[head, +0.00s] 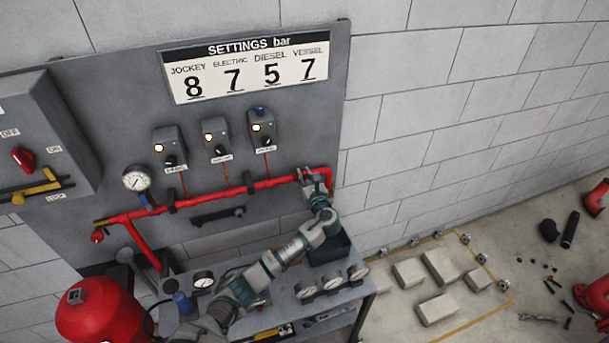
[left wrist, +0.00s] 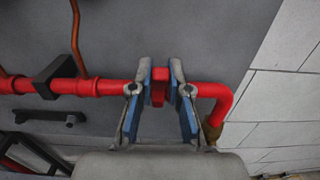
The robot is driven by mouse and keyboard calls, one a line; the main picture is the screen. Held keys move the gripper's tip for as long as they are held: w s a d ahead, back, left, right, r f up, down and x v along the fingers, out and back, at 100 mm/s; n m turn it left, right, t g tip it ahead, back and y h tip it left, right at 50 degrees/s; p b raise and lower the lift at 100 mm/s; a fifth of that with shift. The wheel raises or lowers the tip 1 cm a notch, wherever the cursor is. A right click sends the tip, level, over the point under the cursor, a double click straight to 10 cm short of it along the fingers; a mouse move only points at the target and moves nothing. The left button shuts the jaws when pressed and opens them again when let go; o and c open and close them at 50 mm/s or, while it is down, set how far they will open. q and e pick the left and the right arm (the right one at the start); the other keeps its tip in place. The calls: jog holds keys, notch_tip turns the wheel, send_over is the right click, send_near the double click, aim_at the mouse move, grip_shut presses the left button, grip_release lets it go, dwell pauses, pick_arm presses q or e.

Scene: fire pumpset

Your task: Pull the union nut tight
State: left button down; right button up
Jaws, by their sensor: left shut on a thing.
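A red pipe (head: 205,205) runs along the grey panel and bends down at its right end. It also crosses the left wrist view (left wrist: 95,88). My left gripper (head: 303,176) reaches up to the pipe near its right end. In the left wrist view, the blue-padded fingers (left wrist: 160,88) are shut on a red fitting (left wrist: 159,75) on the pipe, which I take as the union nut. The fingers stand on either side of it and hide part of it. A brass-coloured piece (left wrist: 212,130) sits below the bend. My right gripper is not in view.
A grey bench (head: 362,297) with several gauges stands below the pipe. A pressure gauge (head: 136,178) and three switch boxes (head: 214,137) are on the panel. A red vessel (head: 100,312) stands lower left. A black bracket (left wrist: 58,74) holds the pipe left of my fingers.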

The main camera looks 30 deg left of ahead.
pick_arm(q)
jog(key=shift+f+b, duration=0.2)
jog(key=shift+b, duration=0.25)
pick_arm(e)
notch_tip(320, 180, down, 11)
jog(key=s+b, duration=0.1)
jog(key=b, duration=0.9)
pick_arm(q)
notch_tip(320, 180, down, 5)
jog(key=s+d+t+y+b, duration=0.1)
jog(key=d+t+y+b, duration=0.1)
jog(key=t+y+b, duration=0.3)
jog(key=shift+s+f+y+b, duration=0.2)
jog(key=shift+s+y+b, duration=0.25)
jog(key=shift+b, duration=0.3)
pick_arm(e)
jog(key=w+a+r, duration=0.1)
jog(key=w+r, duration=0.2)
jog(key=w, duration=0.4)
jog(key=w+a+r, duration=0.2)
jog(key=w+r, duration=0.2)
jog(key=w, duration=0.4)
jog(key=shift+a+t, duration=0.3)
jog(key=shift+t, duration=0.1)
pick_arm(q)
jog(key=shift+w+d, duration=0.1)
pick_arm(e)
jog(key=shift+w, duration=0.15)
